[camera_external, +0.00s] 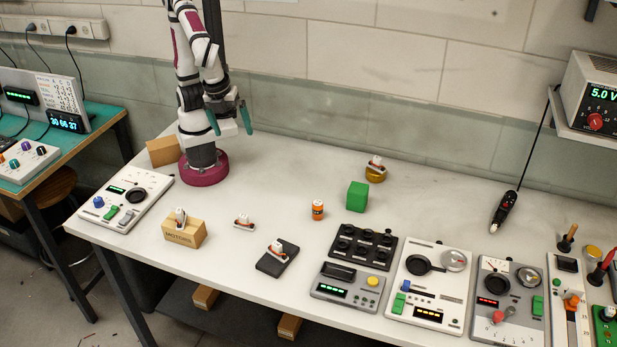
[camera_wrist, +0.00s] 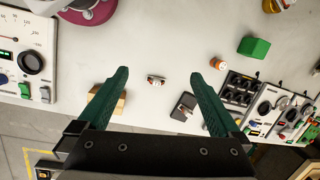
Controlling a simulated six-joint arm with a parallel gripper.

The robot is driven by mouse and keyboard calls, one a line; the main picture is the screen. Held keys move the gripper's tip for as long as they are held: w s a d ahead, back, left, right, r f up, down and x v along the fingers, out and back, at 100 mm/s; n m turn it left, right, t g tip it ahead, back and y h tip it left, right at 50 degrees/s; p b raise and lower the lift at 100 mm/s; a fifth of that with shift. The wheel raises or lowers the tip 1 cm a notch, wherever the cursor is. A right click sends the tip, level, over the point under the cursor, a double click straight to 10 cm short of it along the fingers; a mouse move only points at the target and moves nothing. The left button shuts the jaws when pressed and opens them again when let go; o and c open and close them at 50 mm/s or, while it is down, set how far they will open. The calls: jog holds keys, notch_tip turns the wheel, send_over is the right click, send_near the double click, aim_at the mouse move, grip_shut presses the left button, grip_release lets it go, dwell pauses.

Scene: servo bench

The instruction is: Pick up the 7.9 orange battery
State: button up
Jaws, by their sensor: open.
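The orange battery (camera_external: 317,210) is a small orange cylinder with a white band, standing upright on the white bench, left of the green cube. Its 7.9 label is too small to read. In the wrist view the battery (camera_wrist: 217,64) lies up and right of my right fingertip. My gripper (camera_external: 233,133) is open and empty, with teal fingers, high above the bench near my base. In the wrist view my gripper (camera_wrist: 160,74) has its fingers wide apart, with bench surface and a small servo showing between them. The battery is well away from the fingers and unobstructed.
A green cube (camera_external: 357,196) stands close right of the battery. A black socket tray (camera_external: 363,246) is in front of it. Servos lie on a cardboard box (camera_external: 184,233), the bare bench, a dark pad (camera_external: 277,258) and a yellow round piece (camera_external: 375,174). Instrument panels fill the right.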

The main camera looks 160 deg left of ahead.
jog(key=s+d+f+n, duration=0.1)
jog(key=s+d+f, duration=0.1)
jog(key=s, duration=0.7)
jog(key=shift+s+d+f+t+h, duration=0.15)
jog(key=shift+d+f+t+h, duration=0.2)
jog(key=shift+f, duration=0.55)
jog(key=c, duration=0.4)
